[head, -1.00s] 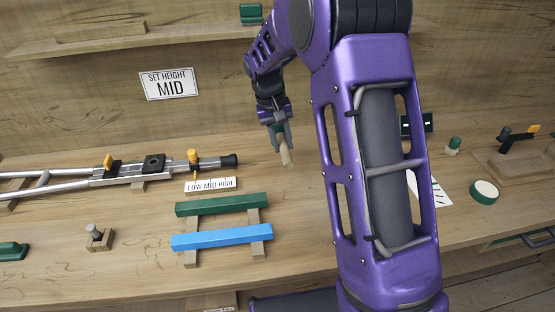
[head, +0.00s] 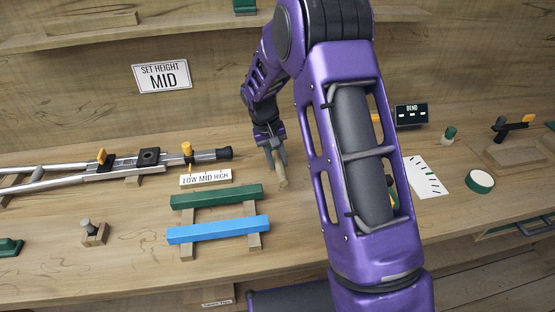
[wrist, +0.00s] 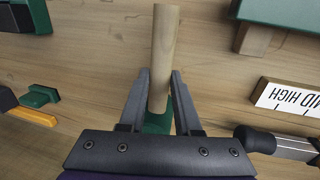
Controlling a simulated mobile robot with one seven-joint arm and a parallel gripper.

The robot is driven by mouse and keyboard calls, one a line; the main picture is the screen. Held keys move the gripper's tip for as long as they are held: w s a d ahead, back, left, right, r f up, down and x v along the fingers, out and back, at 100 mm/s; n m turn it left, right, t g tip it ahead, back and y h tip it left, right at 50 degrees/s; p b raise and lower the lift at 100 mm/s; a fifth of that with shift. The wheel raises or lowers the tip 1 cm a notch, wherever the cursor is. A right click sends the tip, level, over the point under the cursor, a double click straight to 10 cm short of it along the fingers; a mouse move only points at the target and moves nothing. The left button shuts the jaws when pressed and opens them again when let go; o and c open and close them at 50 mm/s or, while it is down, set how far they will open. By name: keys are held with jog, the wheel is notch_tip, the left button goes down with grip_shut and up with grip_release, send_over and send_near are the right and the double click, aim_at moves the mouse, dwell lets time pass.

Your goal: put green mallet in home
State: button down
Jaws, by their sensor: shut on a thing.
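My gripper (head: 277,157) is shut on the green mallet, in front of the back wall and just right of the green bar's far end. The mallet's pale wooden handle (head: 282,178) hangs down from the fingers. In the wrist view the handle (wrist: 164,50) points away between the fingertips (wrist: 160,90), and part of the green head (wrist: 158,122) shows low between the fingers. The rest of the head is hidden by my gripper. I cannot tell whether the handle tip touches the bench. No place marked as home can be made out.
A green bar (head: 215,196) and a blue bar (head: 218,229) lie on wooden supports. Left are a metal rail assembly (head: 124,164) and a LOW MID HIGH label (head: 206,178). Right are a BEND box (head: 411,114), a paper sheet (head: 427,178) and a round green-rimmed disc (head: 480,181).

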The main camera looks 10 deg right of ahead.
jog(key=c, duration=0.6)
grip_release()
jog(key=shift+f, duration=0.1)
jog(key=p+v, duration=0.1)
jog(key=v, duration=1.1)
jog(key=shift+w+r, duration=0.1)
jog(key=shift+r, duration=0.15)
